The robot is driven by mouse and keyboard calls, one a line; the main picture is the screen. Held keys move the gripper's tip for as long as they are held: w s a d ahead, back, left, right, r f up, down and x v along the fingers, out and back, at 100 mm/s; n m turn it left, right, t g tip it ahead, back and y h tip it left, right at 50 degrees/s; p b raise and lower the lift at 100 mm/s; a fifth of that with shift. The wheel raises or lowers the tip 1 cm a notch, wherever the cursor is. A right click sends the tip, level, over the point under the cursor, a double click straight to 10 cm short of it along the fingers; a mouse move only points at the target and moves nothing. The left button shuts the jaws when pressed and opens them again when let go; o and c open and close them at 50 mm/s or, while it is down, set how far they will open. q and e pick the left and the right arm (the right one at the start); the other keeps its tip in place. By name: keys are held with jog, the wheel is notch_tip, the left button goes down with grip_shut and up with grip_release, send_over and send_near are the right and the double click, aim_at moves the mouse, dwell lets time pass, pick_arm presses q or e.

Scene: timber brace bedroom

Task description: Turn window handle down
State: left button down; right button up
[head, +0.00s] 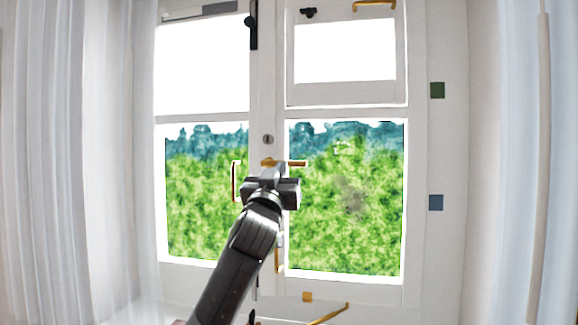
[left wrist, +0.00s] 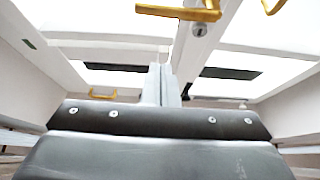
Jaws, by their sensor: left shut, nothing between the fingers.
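The gold window handle (head: 298,163) sits on the white centre post of the window, its lever lying level and pointing right. It also shows at the top of the left wrist view (left wrist: 180,11). My left gripper (head: 268,172) is in front of the post, just below the handle's base, and partly covers the area there. In the left wrist view its fingers (left wrist: 161,84) are together with nothing between them. The handle appears beyond the fingers; I cannot tell whether they touch it. My right gripper is in neither view.
A round keyhole plate (head: 267,139) is above the handle. Gold pull bars (head: 235,181) are on the lower frames, and another gold handle (head: 328,314) is at the bottom. Pale curtains (head: 60,160) hang at the left and right. A dark latch (head: 252,32) is higher up.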

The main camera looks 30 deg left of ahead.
pick_arm(q)
jog(key=s+r+p+x, duration=0.1)
jog(key=p+x, duration=0.4)
jog(key=x, duration=0.5)
jog(key=shift+w+a+f+p, duration=0.1)
jog(key=shift+w+f+p, duration=0.15)
jog(key=shift+f, duration=0.4)
jog(key=shift+w+a+f+p, duration=0.1)
jog(key=shift+w+f, duration=0.15)
jog(key=shift+f, duration=0.4)
jog(key=shift+w+f+p, duration=0.2)
jog(key=shift+f, duration=0.45)
